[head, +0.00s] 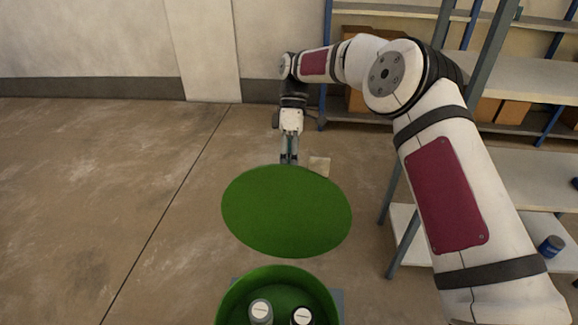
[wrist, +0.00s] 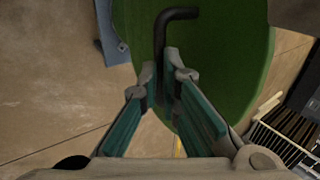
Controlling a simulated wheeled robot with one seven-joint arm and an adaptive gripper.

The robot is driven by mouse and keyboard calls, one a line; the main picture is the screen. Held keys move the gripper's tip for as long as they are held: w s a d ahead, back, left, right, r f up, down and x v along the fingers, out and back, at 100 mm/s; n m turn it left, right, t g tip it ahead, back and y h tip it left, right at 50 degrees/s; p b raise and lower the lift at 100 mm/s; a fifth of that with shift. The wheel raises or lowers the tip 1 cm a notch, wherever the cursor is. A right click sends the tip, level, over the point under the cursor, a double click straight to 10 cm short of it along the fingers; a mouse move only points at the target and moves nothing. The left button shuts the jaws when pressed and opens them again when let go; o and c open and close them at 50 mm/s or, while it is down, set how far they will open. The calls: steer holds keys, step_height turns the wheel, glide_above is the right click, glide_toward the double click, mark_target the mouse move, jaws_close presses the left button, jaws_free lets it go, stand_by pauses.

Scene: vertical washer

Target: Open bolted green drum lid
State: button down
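The green lid (head: 287,212) is raised off the green drum (head: 226,306), with floor showing between them in the head view. The drum is open at the bottom of that view. My gripper (head: 289,160) is at the lid's far edge. In the wrist view my gripper (wrist: 162,70) has its fingertips close together around a black bent handle (wrist: 181,13), in front of the lid (wrist: 232,60). The fingers look shut on the handle. Any hinge or bolt is hidden.
Two containers with pale tops, one grey (head: 261,311) and one dark (head: 301,316), stand inside the drum. A metal shelf (head: 535,170) with boxes is on the right. The floor on the left (head: 90,190) is clear.

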steer(key=c, duration=1.4)
jaws_free()
steer(key=shift+s+d+f, duration=0.1)
steer(key=shift+s+f, duration=0.05)
steer(key=shift+f, duration=0.45)
steer(key=shift+s+d+f, duration=0.1)
steer(key=shift+f, duration=0.5)
steer(key=shift+c, duration=0.2)
steer(key=shift+w+a+r, duration=0.1)
steer(key=shift+c, duration=0.2)
steer(key=shift+w+r, duration=0.15)
steer(key=shift+r, duration=0.05)
steer(key=shift+c, duration=0.8)
steer(key=shift+v, duration=3.75)
steer(key=shift+c, duration=0.2)
steer(key=shift+a+r, duration=0.1)
steer(key=shift+a, duration=0.05)
